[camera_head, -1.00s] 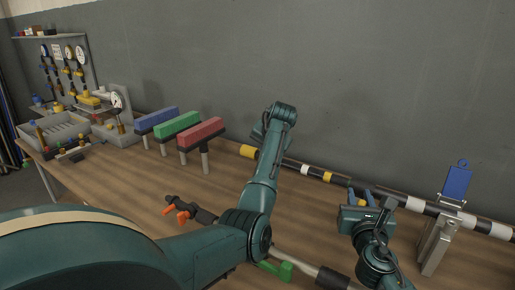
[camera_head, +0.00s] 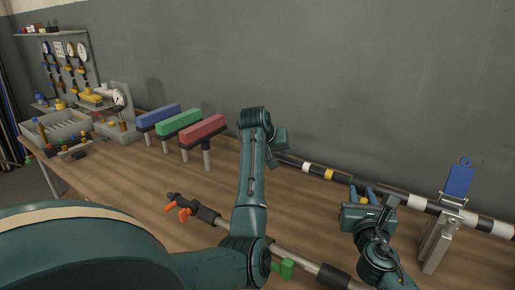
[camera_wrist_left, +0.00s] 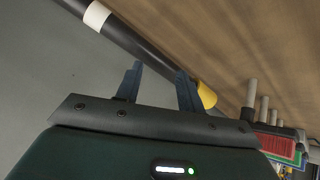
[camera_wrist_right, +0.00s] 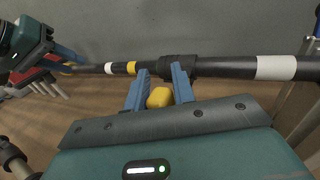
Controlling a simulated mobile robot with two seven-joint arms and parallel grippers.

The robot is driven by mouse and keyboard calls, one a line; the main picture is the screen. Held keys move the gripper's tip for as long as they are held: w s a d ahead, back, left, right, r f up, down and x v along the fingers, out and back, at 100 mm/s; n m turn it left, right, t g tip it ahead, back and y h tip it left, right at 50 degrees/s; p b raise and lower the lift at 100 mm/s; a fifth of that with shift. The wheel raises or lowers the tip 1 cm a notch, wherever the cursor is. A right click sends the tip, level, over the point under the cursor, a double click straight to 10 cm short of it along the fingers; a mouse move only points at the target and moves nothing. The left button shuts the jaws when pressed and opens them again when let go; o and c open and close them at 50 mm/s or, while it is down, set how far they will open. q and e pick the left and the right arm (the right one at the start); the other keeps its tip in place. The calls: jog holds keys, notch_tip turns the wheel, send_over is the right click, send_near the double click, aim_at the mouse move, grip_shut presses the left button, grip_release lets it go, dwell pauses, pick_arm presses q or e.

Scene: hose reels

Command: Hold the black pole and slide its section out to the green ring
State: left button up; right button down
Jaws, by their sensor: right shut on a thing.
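The black pole (camera_wrist_right: 230,67) lies across the back of the table with white bands and a yellow band (camera_wrist_right: 131,67); its yellow end (camera_wrist_left: 206,94) shows in the left wrist view. In the head view the pole (camera_head: 403,200) runs to a bracket at the right. My left gripper (camera_wrist_left: 160,72) is open at the pole, close to the yellow end, its fingertips at the pole's edge. My right gripper (camera_wrist_right: 162,80) is shut on a yellow piece (camera_wrist_right: 160,97) below the pole's black collar (camera_wrist_right: 178,67). I see no green ring on the visible pole.
A metal bracket (camera_head: 437,243) with a blue tag (camera_head: 458,180) supports the pole at the right. Blue, green and red-topped stands (camera_head: 203,131) stand left of my left arm. Another pole with a green lever (camera_head: 284,268) and orange handle (camera_head: 183,211) lies in front.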

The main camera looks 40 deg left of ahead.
pick_arm(q)
jog(key=shift+o, duration=1.4)
jog(key=a+n+t, duration=0.1)
jog(key=s+a+f+n+t, duration=0.1)
jog(key=n, duration=0.1)
jog(key=a+f+n+t+h, duration=0.1)
jog(key=shift+s+a+f+n, duration=0.15)
jog(key=shift+s+a+n, duration=0.05)
jog(key=shift+s+n, duration=0.2)
jog(key=shift+o, duration=0.5)
jog(key=s+a+n+t+y, duration=0.1)
jog(key=s+a+n+t, duration=0.3)
jog(key=s+a+n, duration=0.1)
jog(key=shift+s+a+r+n, duration=0.2)
jog(key=shift+a+n, duration=0.45)
jog(key=shift+n, duration=0.45)
jog(key=x, duration=1.2)
jog(key=shift+a+r, duration=0.15)
jog(key=shift+c, duration=0.4)
